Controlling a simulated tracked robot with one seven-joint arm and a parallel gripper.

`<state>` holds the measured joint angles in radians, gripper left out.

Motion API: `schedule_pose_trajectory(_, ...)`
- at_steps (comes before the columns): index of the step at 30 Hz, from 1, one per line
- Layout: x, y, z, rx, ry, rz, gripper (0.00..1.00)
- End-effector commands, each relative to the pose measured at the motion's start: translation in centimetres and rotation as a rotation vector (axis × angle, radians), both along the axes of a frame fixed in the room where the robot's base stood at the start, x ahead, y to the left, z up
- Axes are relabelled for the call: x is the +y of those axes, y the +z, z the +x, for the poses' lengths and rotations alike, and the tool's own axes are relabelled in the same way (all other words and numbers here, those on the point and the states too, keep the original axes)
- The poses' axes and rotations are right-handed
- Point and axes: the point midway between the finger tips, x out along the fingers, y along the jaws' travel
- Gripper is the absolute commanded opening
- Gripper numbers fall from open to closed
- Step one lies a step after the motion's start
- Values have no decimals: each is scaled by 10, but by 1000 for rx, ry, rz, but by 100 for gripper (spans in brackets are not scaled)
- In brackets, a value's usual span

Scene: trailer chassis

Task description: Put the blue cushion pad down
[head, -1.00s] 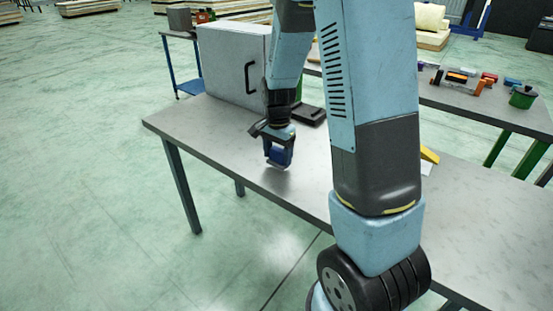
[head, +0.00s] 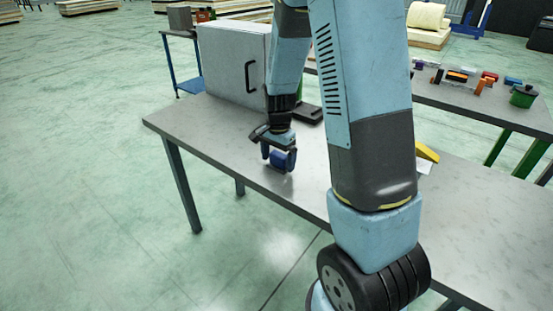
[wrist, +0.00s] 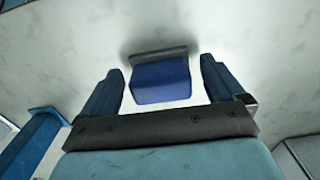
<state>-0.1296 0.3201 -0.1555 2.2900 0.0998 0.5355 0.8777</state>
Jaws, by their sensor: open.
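The blue cushion pad (head: 281,161) is on the grey metal table (head: 235,150), near its front edge at the left. In the wrist view the pad (wrist: 160,82) is a dark blue block with a grey strip along its far side. My gripper (head: 279,158) is at the pad in the head view. In the wrist view my gripper (wrist: 162,88) has its two blue fingers spread, one on each side of the pad, with a gap on both sides. The gripper partly hides the pad in the head view.
A grey cabinet with a black handle (head: 248,74) stands on the table behind my gripper. A dark flat item (head: 308,114) lies to the right of the cabinet. A yellow wedge (head: 427,152) is beyond my arm. The table's left end is clear.

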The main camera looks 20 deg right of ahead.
Motion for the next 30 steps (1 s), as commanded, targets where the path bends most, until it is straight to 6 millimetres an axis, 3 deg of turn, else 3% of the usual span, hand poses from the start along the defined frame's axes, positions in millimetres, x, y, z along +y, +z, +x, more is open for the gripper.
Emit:
schedule_pose_trajectory(8, 0, 23, 1, -4, 1, 0, 96)
schedule_pose_trajectory(21, 0, 101, 0, -3, 0, 1, 96)
schedule_pose_trajectory(30, -1, 125, -2, -6, 10, 2, 96)
